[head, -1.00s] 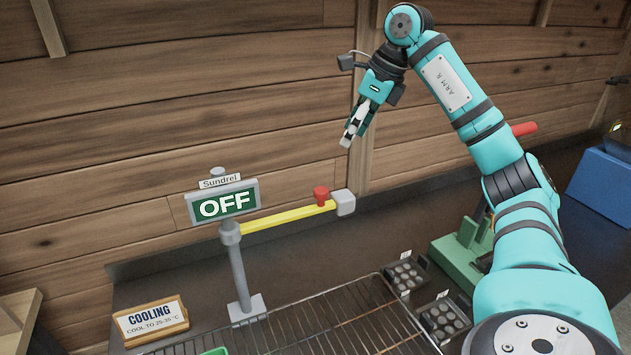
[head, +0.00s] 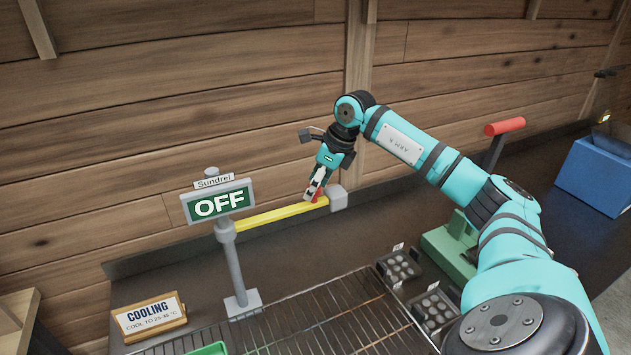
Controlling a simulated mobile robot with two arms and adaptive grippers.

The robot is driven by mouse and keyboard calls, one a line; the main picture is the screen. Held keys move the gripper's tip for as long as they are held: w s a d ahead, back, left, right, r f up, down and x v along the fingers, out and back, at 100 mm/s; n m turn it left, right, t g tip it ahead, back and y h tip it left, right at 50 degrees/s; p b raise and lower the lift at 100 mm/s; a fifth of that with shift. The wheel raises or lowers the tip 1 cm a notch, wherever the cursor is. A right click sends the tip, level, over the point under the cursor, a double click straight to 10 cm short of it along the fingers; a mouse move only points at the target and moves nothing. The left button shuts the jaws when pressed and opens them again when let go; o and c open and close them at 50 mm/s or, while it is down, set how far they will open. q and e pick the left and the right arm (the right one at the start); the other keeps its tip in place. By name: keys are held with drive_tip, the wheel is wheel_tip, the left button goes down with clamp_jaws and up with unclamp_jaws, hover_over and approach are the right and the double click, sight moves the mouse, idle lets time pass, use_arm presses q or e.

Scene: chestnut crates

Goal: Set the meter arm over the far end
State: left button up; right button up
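The meter arm is a yellow bar (head: 275,216) reaching right from a grey post (head: 235,268), with a grey block (head: 338,198) at its outer end. A green sign (head: 218,203) on the post reads "OFF", under a small "Sundrel" plate. My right gripper (head: 314,194) points down at the bar's outer end, at the red knob (head: 317,196). The knob is mostly hidden by the fingers, and I cannot tell whether they are closed on it. My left gripper is not in view.
A wire rack (head: 310,325) lies in front of the post, with a "COOLING" sign (head: 150,316) at its left. Two dark trays of round pieces (head: 399,266) sit beside the rack. A green press with a red handle (head: 505,126) and a blue bin (head: 597,172) stand to the right.

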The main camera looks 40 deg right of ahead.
clamp_jaws()
idle(0.4)
drive_tip(key=shift+s, duration=0.15)
